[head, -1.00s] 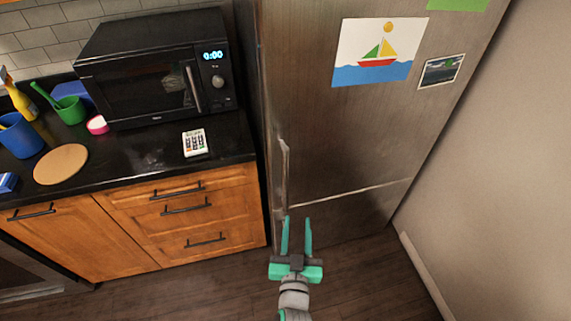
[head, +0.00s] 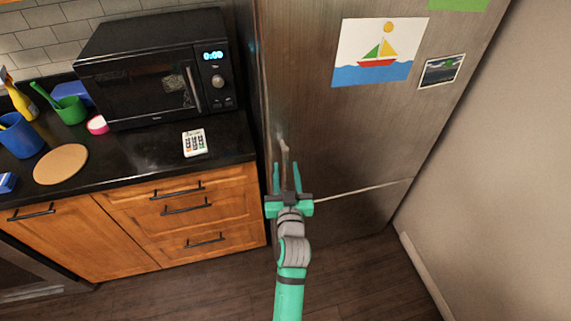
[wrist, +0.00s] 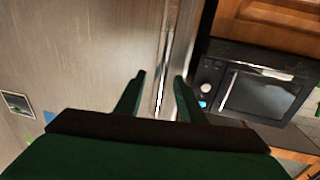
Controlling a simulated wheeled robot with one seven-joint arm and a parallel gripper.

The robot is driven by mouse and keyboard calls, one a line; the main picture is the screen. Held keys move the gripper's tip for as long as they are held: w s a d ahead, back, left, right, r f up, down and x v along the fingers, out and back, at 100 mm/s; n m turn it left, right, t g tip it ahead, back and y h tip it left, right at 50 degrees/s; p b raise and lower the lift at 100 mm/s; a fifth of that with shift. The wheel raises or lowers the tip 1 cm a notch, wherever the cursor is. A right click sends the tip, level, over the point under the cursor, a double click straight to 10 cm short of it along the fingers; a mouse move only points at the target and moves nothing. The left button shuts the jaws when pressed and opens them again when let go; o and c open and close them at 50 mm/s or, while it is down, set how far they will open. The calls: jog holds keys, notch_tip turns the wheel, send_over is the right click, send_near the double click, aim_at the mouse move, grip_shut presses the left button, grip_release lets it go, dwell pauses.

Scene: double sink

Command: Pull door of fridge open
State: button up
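The fridge door (head: 340,130) is brushed steel and looks closed. Its vertical handle (head: 284,150) is at the left edge, and its lower part is hidden behind my gripper. My gripper (head: 286,165) is open in front of the handle's lower part, one finger to each side of it in the picture. In the wrist view my gripper (wrist: 160,80) has its fingers apart, with the handle (wrist: 170,65) running between and past them. The fridge door (wrist: 80,60) fills the left there. I cannot tell whether the fingers touch the handle.
Left of the fridge stand wooden cabinets (head: 140,220) with a black counter, bearing a microwave (head: 155,70) and a calculator-like device (head: 195,143). A wall (head: 490,170) closes the right side. Wooden floor (head: 350,285) is clear in front.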

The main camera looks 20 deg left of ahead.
aim_at(286, 167)
jog(key=shift+x, duration=1.55)
grip_shut()
